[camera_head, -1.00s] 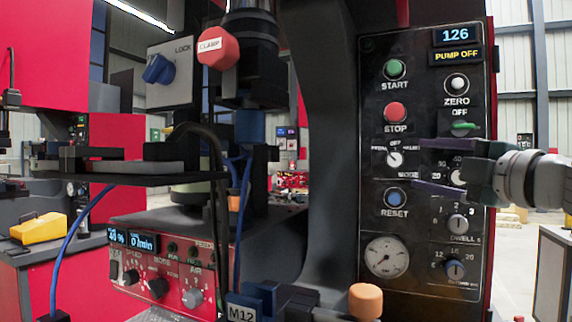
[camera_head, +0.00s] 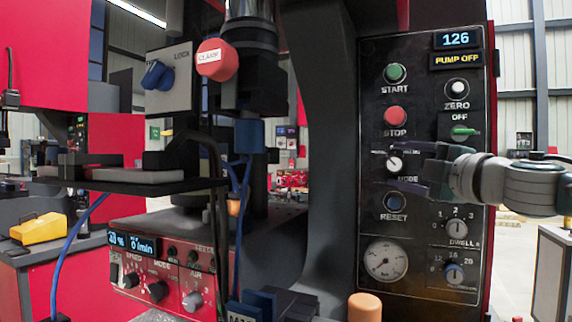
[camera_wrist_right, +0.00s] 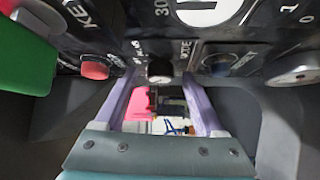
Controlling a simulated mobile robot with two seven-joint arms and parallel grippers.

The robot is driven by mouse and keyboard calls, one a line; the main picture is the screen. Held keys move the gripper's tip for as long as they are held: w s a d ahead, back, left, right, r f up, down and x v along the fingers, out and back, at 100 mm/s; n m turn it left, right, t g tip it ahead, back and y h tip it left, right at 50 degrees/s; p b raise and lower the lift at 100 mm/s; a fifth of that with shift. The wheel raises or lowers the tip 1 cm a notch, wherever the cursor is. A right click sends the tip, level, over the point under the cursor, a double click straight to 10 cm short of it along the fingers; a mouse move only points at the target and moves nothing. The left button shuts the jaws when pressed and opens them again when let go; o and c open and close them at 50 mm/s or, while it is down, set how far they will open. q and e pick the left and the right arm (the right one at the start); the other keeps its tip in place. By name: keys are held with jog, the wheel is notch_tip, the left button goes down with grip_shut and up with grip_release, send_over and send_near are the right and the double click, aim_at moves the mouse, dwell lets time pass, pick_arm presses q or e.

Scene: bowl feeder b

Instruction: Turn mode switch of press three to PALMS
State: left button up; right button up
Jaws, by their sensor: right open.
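The mode switch (camera_head: 394,164) is a small white-faced round knob on the black control panel (camera_head: 372,215), between the red STOP button and the blue RESET button. My right gripper (camera_head: 398,167) comes in from the right, open, with one finger above the knob and one below it. In the right wrist view, the knob (camera_wrist_right: 160,71) lies between the two purple fingers (camera_wrist_right: 157,88), with a gap on each side. Contact does not show. The position labels are partly covered or too small to read. My left gripper is not in view.
The STOP button (camera_head: 395,116) and RESET button (camera_head: 395,201) sit close above and below the fingers. A dwell knob (camera_head: 457,228) and a gauge (camera_head: 386,258) are lower. A red CLAMP knob (camera_head: 216,60) and a dark press column (camera_head: 325,190) stand to the left.

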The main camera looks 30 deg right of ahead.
grip_shut()
dwell(0.5)
